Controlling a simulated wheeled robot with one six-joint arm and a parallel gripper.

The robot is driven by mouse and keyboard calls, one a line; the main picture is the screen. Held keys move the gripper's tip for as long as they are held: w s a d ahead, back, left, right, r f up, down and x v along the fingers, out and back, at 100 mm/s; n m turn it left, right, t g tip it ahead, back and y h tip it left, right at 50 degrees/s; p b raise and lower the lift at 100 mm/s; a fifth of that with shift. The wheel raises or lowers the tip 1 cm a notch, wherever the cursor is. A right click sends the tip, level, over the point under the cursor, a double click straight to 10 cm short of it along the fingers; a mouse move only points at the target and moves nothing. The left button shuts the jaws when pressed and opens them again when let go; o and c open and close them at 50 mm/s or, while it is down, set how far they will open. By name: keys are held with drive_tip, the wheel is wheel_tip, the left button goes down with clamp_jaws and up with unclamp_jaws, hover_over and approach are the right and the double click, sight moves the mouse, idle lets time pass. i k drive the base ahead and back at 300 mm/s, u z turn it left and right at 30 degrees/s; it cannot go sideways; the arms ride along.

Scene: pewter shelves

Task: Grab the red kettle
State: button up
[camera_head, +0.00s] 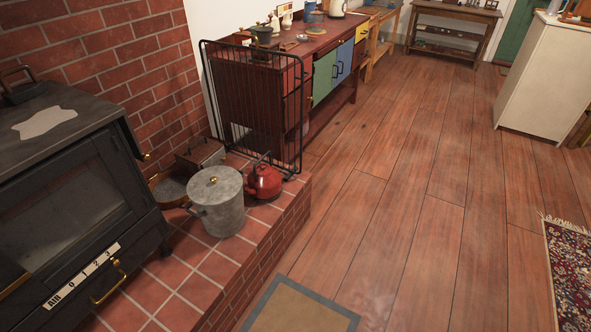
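The red kettle (265,182) stands upright on the tiled brick hearth (221,268). It has a dark handle on top and a small light knob on its lid. A grey metal pot with a lid (217,205) stands just in front and to the left of it, close to the kettle's left side. A black wire guard (297,120) rises right behind the kettle. My gripper does not show in this view.
A black stove (70,200) stands at the left on the hearth. A brown pan (172,188) lies behind the pot. A mat (300,310) lies on the floor beside the hearth. The wooden floor (400,220) to the right is clear. A patterned rug (572,275) lies at the far right.

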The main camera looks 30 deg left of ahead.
sight(264, 181)
drive_tip(key=z, duration=0.25)
drive_tip(key=i, duration=1.8)
drive_tip(key=u, duration=0.4)
drive_tip(key=i, duration=0.9)
drive_tip(key=u, duration=1.5)
drive_tip(key=i, duration=0.75)
drive_tip(key=u, duration=0.75)
